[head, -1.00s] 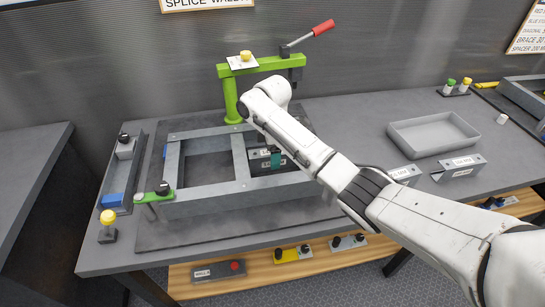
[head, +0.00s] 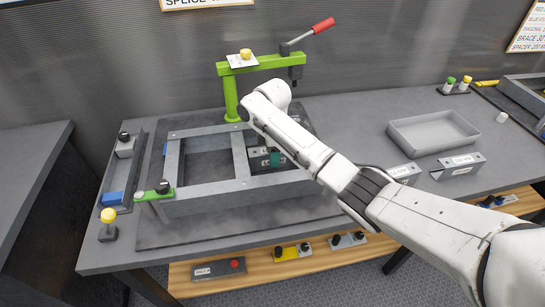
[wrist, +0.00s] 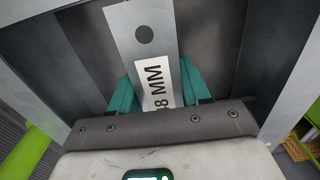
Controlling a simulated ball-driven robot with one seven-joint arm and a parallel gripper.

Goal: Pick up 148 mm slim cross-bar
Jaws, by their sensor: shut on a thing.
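The slim cross-bar (wrist: 143,38) is a flat grey metal bar with a round dark hole and a white label, of which "8 MM" is readable. In the wrist view it lies between the teal fingers of my gripper (wrist: 158,88), which is shut on it. In the head view my gripper (head: 275,158) is down in the right bay of the grey rectangular frame (head: 240,192). There the bar is mostly hidden by my arm and the frame, and I cannot tell if it is clear of the surface below.
A green press (head: 231,97) with a red-tipped lever stands behind the frame. A green clamp (head: 157,194) sits at its front left corner. A grey tray (head: 432,134) and labelled metal parts (head: 458,166) lie to the right. A narrow tray (head: 118,180) with a blue block is at left.

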